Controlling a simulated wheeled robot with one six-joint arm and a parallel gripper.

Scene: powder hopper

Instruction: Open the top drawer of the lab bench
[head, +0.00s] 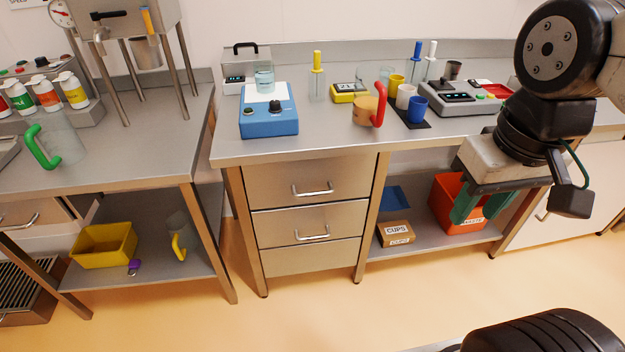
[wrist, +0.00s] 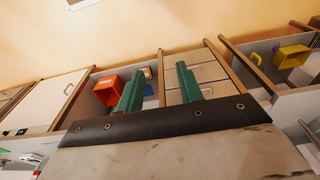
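The lab bench (head: 330,146) stands in the middle of the head view with a stack of three steel drawers under its left part. The top drawer (head: 280,183) is shut and has a horizontal bar handle (head: 313,189). The drawers also show, upside down, in the wrist view (wrist: 208,72). My gripper (head: 478,206) is at the right, in front of the bench's open shelf and well to the right of the drawers. Its two green fingers stand apart in the wrist view (wrist: 158,85), with nothing between them. It touches no handle.
A middle drawer (head: 290,222) with a handle and a bottom drawer (head: 310,257) are shut. An orange bin (head: 445,190) and a cups box (head: 394,233) are on the shelf at right. A blue stirrer (head: 268,118) and several cups stand on top. The floor (head: 330,310) before the drawers is clear.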

